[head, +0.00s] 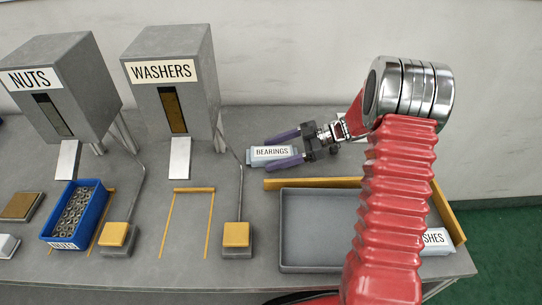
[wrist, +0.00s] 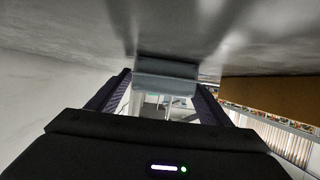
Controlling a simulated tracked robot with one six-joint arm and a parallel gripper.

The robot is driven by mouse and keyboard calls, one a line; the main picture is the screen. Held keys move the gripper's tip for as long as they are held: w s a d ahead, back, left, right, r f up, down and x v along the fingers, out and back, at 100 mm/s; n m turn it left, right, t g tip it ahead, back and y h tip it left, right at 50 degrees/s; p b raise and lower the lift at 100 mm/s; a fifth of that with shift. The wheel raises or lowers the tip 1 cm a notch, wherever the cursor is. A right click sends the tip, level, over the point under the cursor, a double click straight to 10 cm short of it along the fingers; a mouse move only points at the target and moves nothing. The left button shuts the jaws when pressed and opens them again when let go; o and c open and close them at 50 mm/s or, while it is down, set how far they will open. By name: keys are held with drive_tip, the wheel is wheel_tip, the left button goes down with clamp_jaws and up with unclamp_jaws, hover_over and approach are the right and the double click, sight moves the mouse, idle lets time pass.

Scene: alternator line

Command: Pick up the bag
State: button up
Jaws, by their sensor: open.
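A small grey-blue item with a white label reading BEARINGS (head: 271,153) lies on the bench at the back, right of the washers dispenser; it is the likeliest bag. In the wrist view a grey, blocky shape (wrist: 165,75) shows between the fingertips. My gripper (head: 269,156) is open, its purple fingers reaching left along both sides of the labelled item. In the wrist view my gripper (wrist: 163,82) also shows a finger at each side of the grey shape. I cannot tell whether the fingers touch it.
The dispensers marked NUTS (head: 68,90) and WASHERS (head: 175,85) stand to the left. A blue bin of nuts (head: 61,241) sits in front. An empty-looking grey tray (head: 318,268) lies before my gripper, with a yellow strip (head: 312,183) behind it. A BUSHES-type label (head: 435,238) is partly hidden by my arm.

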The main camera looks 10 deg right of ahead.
sight(275, 151)
drive_tip(key=shift+c, duration=0.6)
drive_tip(key=c, duration=1.2)
drive_tip(key=shift+o, duration=0.2)
drive_tip(key=shift+r, duration=0.15)
wheel_tip(275, 151, up, 10)
drive_tip(key=shift+f, duration=0.1)
